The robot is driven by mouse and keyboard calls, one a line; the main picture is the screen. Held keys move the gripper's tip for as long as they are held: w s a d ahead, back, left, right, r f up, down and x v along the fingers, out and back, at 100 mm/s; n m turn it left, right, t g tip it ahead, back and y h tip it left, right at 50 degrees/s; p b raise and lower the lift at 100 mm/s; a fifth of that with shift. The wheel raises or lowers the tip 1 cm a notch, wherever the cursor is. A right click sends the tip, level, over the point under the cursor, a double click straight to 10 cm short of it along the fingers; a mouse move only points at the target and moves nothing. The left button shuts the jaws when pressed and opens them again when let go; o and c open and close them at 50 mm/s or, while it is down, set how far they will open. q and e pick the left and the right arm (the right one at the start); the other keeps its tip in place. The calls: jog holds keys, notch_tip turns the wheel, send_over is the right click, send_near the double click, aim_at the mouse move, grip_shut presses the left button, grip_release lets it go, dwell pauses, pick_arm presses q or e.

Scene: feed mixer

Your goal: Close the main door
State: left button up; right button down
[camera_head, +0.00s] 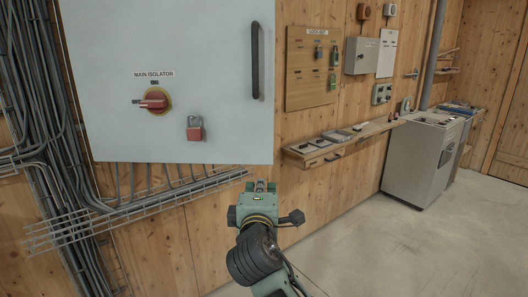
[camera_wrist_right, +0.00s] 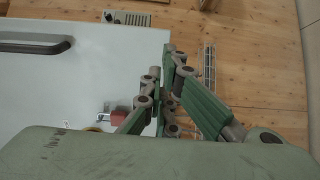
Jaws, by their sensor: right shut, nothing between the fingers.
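The main door (camera_head: 205,60) is a large pale grey panel at the upper left of the head view. It has a dark vertical handle (camera_head: 255,60) near its right edge, a red rotary switch (camera_head: 155,100) under a "MAIN ISOLATOR" label and a red padlock (camera_head: 195,128). I cannot tell how far it stands from its frame. My right gripper (camera_head: 260,186) is shut and empty, just below the door's lower right corner. In the wrist view, the gripper (camera_wrist_right: 168,55) overlaps the door's edge, with the door (camera_wrist_right: 60,85) and handle (camera_wrist_right: 35,42) to the left. My left gripper is out of view.
Grey cables and a wire tray (camera_head: 140,208) run along the wooden wall at left. A lock board (camera_head: 300,85) and a shelf with trays (camera_head: 335,138) are on the wall to the right. A grey cabinet (camera_head: 415,165) stands farther right. The floor (camera_head: 400,250) at lower right is clear.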

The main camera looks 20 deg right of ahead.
jog(key=r, duration=0.2)
jog(key=p, duration=0.5)
send_near(264, 154)
jog(key=x, duration=0.5)
jog(key=shift+w+d, duration=0.1)
jog(key=shift+w, duration=0.3)
jog(key=shift+w+d, duration=0.15)
jog(key=shift+w, duration=0.4)
jog(key=shift+w+d, duration=0.1)
